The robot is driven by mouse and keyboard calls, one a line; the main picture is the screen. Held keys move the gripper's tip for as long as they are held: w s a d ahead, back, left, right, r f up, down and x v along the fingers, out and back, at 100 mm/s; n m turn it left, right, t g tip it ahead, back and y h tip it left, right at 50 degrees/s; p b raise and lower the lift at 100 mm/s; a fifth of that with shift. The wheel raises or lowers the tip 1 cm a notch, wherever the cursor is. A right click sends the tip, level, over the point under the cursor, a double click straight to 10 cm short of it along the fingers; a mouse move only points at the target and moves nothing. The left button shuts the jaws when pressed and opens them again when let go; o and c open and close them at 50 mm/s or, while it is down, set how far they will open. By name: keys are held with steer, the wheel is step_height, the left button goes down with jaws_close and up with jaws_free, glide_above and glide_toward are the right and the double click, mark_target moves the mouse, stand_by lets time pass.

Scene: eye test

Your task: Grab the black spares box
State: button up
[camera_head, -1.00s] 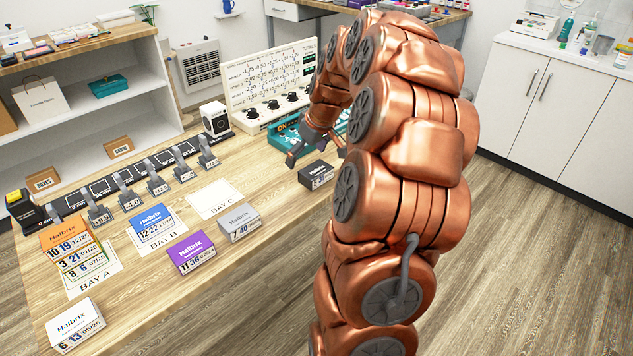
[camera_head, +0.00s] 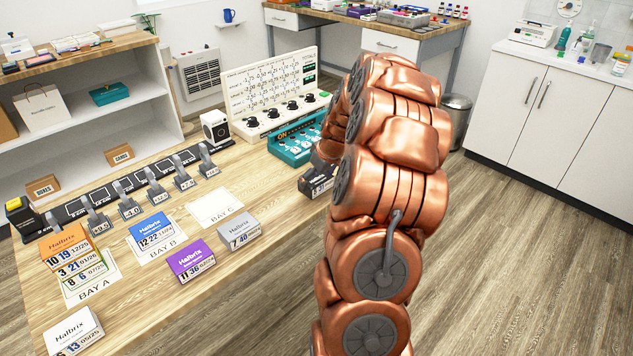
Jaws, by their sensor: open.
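The black box (camera_head: 318,183) lies on the wooden table, left of my copper arm, with white print on its front. The arm covers its right end, and its print is too small to read. My gripper (camera_head: 324,160) is at the top of the black box, open and mostly hidden behind my own arm. I cannot tell whether its fingers are around the box or only above it.
A grey box (camera_head: 239,231), a purple box (camera_head: 192,261) and a blue box (camera_head: 152,232) stand to the left. A teal device (camera_head: 292,147) sits just behind the black box. The empty BAY C sheet (camera_head: 215,207) lies left of it.

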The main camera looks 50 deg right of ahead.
steer(key=shift+w+f, duration=0.15)
steer(key=shift+f, duration=0.15)
steer(key=c, duration=0.9)
steer(key=shift+o, duration=0.2)
